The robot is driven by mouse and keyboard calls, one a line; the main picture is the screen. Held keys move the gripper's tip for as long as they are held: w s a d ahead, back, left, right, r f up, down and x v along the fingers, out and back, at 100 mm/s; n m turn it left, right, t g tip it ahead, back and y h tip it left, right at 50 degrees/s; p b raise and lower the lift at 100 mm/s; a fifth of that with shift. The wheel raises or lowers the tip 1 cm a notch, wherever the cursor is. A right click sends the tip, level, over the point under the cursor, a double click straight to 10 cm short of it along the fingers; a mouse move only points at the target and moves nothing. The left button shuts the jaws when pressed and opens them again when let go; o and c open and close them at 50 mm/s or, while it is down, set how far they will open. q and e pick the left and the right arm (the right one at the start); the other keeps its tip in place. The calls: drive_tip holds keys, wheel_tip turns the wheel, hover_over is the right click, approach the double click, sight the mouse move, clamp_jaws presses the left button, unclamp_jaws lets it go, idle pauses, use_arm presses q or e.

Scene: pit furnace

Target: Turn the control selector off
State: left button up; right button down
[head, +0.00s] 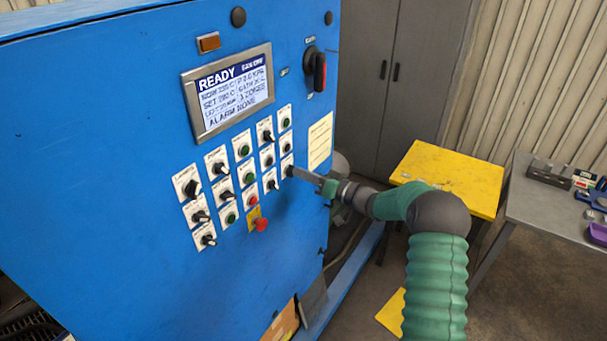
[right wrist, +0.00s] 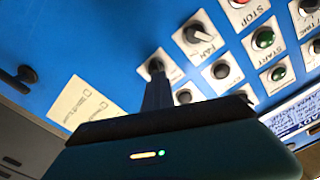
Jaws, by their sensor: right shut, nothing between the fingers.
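The blue control cabinet (head: 120,110) fills the left of the head view, with rows of black selector knobs and push buttons on white plates. My right gripper (head: 294,171) is shut, its fingertips at the selector (head: 288,171) at the right end of a lower row. In the right wrist view the shut fingers (right wrist: 157,85) reach up to a black knob (right wrist: 155,66) on a white plate; the fingers partly hide it. I cannot tell whether they touch it or which way it points. My left gripper is not in view.
A lit display (head: 230,92) reads READY and ALARM NONE. A red emergency button (head: 261,225) sits below the rows, and a large rotary switch (head: 316,68) at upper right. A yellow table (head: 450,175) and a grey bench (head: 540,205) stand to the right.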

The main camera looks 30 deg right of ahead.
drive_tip(key=shift+w+a+f, duration=0.1)
drive_tip(key=shift+a+f, duration=0.15)
drive_tip(key=shift+a, duration=0.05)
idle(0.5)
